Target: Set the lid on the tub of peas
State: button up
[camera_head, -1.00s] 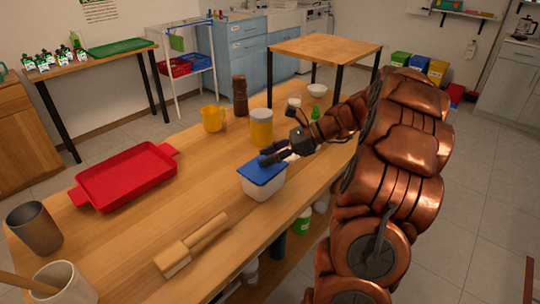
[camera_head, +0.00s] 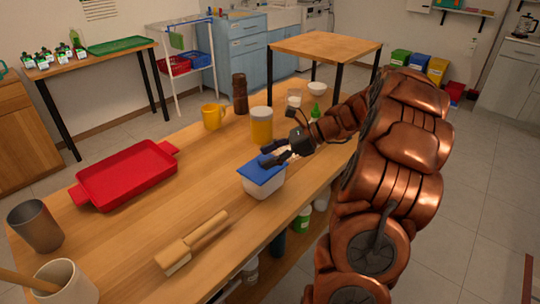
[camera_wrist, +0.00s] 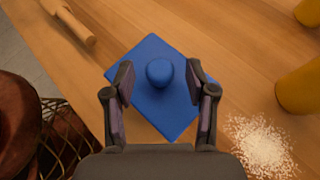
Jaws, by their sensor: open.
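The blue square lid (camera_head: 262,173) lies on top of the whitish tub (camera_head: 265,188) near the table's right edge. It looks level and covers the tub's top; the peas are hidden. Whether it is pressed fully down I cannot tell. In the wrist view the lid (camera_wrist: 165,112) fills the middle, with its round blue knob (camera_wrist: 159,71) between the fingers. My gripper (camera_head: 267,154) is open just above the lid, one finger on each side of the knob (camera_wrist: 159,84), with visible gaps.
A jar with yellow contents (camera_head: 261,127) stands behind the tub. A white grainy patch (camera_wrist: 261,144) lies beside the lid in the wrist view.

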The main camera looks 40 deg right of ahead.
jog(key=shift+r, duration=0.1)
jog(key=shift+r, duration=0.25)
jog(key=v, duration=1.2)
jog(key=s+a+f+n+g+h, duration=0.15)
jog(key=a+n, duration=0.25)
jog(key=a, duration=0.4)
jog(key=s+a+n+g, duration=0.2)
jog(key=a+n+g, duration=0.1)
jog(key=a, duration=0.5)
jog(key=s+a+f+n+g+h, duration=0.15)
jog(key=a+n, duration=0.25)
jog(key=a, duration=0.5)
jog(key=s+a+f+n+g+h, duration=0.25)
jog(key=s+a+n, duration=0.35)
jog(key=s, duration=0.3)
jog(key=s+f+n+h, duration=0.2)
jog(key=s+n, duration=0.1)
jog(key=s, duration=0.2)
jog(key=s+d+f+n+h, duration=0.1)
jog(key=s+f+n+h, duration=0.1)
jog(key=s, duration=0.4)
jog(key=shift+s+f+n+h, duration=0.15)
jog(key=shift+s+n+h, duration=0.25)
jog(key=shift+n, duration=0.8)
jog(key=shift+w+d+g, duration=0.1)
jog(key=shift+g, duration=0.15)
